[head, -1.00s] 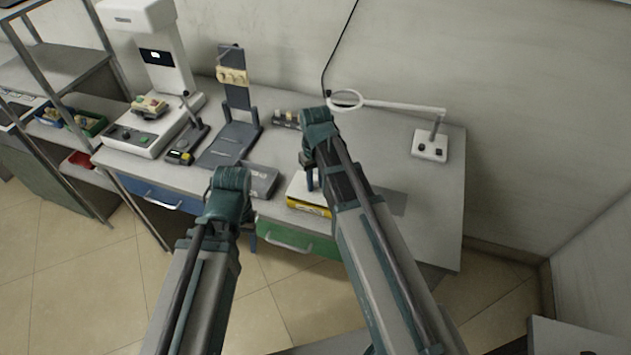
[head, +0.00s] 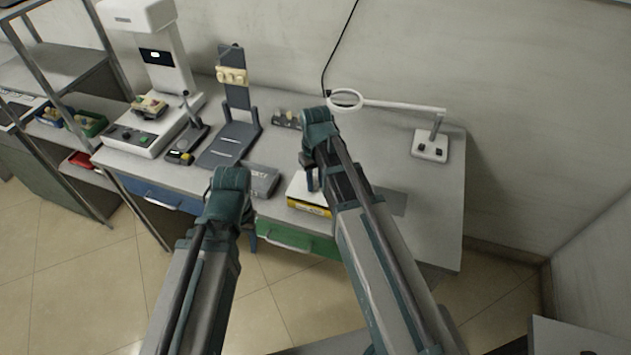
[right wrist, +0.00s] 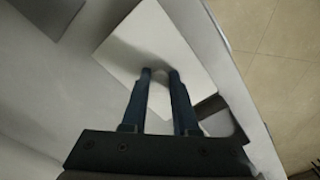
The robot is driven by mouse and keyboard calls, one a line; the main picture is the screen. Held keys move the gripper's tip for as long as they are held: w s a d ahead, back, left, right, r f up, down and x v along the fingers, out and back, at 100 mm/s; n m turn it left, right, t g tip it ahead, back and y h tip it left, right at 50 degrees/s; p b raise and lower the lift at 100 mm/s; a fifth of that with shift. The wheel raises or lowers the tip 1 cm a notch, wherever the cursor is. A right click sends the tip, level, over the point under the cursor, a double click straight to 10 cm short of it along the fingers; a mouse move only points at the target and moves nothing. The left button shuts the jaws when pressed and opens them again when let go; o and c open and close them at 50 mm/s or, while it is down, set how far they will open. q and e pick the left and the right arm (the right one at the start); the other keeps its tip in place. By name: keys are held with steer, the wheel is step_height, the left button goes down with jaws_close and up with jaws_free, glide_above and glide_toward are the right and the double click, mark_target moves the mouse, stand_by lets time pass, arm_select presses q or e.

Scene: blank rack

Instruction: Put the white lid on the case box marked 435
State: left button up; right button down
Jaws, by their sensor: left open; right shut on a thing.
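The white lid (head: 299,188) is a flat pale plate above or on a yellow-sided box (head: 308,208) near the table's front edge; I cannot tell whether they touch. My right gripper (head: 311,180) points down and is shut on the lid. In the right wrist view, its two blue fingers (right wrist: 160,72) meet the white lid (right wrist: 168,48), hiding the grip point. A dark grey box (head: 262,180) with faint top markings lies left of the lid. No number 435 is readable. My left gripper (head: 252,242) is open, low by the table's front, mostly hidden by its arm.
The table (head: 435,225) has a dark stand (head: 235,120), a white instrument (head: 155,70) and a magnifier lamp (head: 430,144) towards the back. A flat grey patch (head: 390,203) lies right of the lid. A metal shelf (head: 60,75) stands at left.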

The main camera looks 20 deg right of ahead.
mark_target(315, 185)
steer(key=shift+f+b, duration=0.75)
steer(key=shift+f, duration=0.1)
steer(key=c, duration=0.6)
jaws_free()
steer(key=shift+r, duration=0.1)
steer(key=shift+r, duration=0.1)
step_height(315, 185, up, 14)
steer(key=p, duration=1.4)
steer(key=shift+f, duration=0.2)
steer(key=s+a+f+n+h+b, duration=0.1)
steer(key=s+a, duration=0.9)
steer(key=s, duration=0.4)
steer(key=shift+a+n, duration=0.25)
steer(key=shift+n, duration=0.05)
